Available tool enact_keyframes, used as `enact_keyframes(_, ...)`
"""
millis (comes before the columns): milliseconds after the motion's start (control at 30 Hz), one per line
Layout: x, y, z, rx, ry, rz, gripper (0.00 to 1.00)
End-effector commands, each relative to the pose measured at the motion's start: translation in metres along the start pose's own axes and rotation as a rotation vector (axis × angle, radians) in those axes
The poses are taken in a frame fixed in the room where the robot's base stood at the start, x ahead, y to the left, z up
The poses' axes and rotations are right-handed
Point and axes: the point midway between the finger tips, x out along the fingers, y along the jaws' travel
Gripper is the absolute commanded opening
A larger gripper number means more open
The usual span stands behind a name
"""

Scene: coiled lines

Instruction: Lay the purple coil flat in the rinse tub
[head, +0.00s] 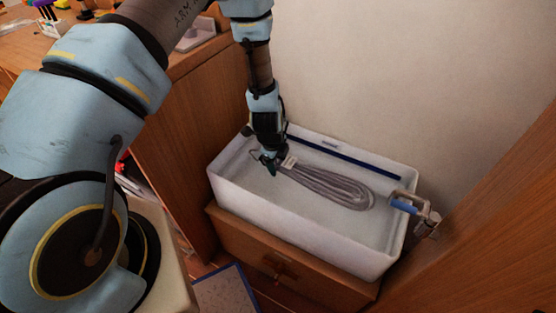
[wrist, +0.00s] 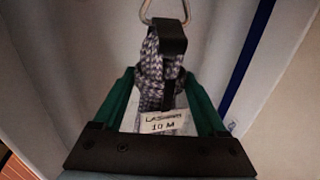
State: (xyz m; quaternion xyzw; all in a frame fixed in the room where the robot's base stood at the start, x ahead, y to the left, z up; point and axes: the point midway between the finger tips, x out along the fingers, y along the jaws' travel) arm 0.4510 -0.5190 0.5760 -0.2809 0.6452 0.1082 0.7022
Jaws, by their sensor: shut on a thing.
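The purple coil (head: 335,187) looks greyish purple and is a long, flattened bundle of line. In the head view it stretches to the right from my gripper (head: 270,165), inside the outline of the white rinse tub (head: 300,223). I cannot tell whether it touches the tub floor. My gripper is shut on the coil's near end. In the wrist view the coil (wrist: 152,75) runs between the green fingers of my gripper (wrist: 160,105). A white tag reading "10 M" (wrist: 160,123), a black band and a metal ring show there.
The tub stands on a wooden cabinet (head: 275,262) beside a pale wall. A dark blue strip (head: 345,157) runs along the tub's far side. A tap with a blue part (head: 405,206) sits at its right end. A wooden panel rises at right.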

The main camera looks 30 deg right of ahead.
Motion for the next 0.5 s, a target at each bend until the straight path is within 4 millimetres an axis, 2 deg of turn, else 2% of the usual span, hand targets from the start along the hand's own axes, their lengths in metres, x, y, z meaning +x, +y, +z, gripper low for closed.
enact_keyframes(33, 0.008, 0.002, 0.0, -0.001, 0.0, -0.001, 0.0)
enact_keyframes(500, 0.049, 0.012, -0.001, 0.0, 0.0, -0.001, 0.0)
